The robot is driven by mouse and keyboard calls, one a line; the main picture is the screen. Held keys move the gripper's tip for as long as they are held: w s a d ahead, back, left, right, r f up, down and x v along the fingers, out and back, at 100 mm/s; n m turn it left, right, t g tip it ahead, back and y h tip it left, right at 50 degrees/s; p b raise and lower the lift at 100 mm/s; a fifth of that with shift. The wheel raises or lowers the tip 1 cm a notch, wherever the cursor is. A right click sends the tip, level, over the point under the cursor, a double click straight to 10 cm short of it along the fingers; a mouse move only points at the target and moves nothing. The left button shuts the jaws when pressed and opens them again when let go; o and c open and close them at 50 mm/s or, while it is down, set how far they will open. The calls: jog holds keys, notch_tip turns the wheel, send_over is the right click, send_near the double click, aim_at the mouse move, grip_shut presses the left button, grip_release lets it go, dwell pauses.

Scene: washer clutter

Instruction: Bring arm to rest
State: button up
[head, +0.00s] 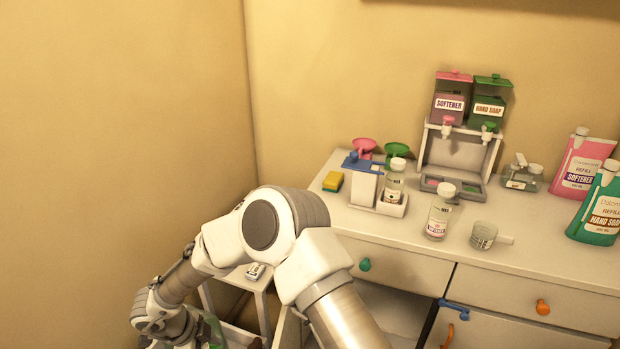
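My white and grey arm (262,226) rises from the bottom edge, bends at a large round joint in front of the counter's left end, and reaches down to the lower left. Its wrist part (165,312) is low, near the left wall and below counter height. My gripper is past the bottom edge of the head view, so its fingers and anything in them are hidden.
The counter (545,255) holds bottles, a measuring cup (483,235), a sponge (333,181) and a dispenser stand (459,150). Refill packs (597,210) stand at right. A small white stand (240,279) and something green (214,330) are beside my forearm.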

jog(key=w+d+r+n+t+y+p, duration=0.1)
jog(key=w+r+n+t+y, duration=0.1)
jog(key=w+r, duration=0.5)
jog(key=w+r+n+t+y, duration=0.2)
jog(key=w+r, duration=0.1)
jog(key=r, duration=0.7)
jog(key=w+d+r+n+t+y+p, duration=0.1)
jog(key=w+r+t+y, duration=0.15)
jog(key=w+r, duration=0.5)
jog(key=s+d+r+n+y, duration=0.25)
jog(key=d+r+n, duration=0.2)
jog(key=r, duration=0.65)
jog(key=s+d+r+n+p, duration=0.1)
jog(key=s+d+r+n, duration=0.1)
jog(key=s+d+r, duration=0.3)
jog(key=s+d+r+n+p, duration=0.1)
jog(key=s+d+r+n, duration=0.2)
jog(key=d, duration=0.4)
jog(key=s+d+f+n+g+h+p, duration=0.1)
jog(key=s+d+h, duration=0.5)
jog(key=s+d, duration=1.3)
jog(key=shift+s+d+f+n+g+p, duration=0.3)
jog(key=shift+f+g+p, duration=0.3)
jog(key=shift+g, duration=0.65)
jog(key=shift+a, duration=0.15)
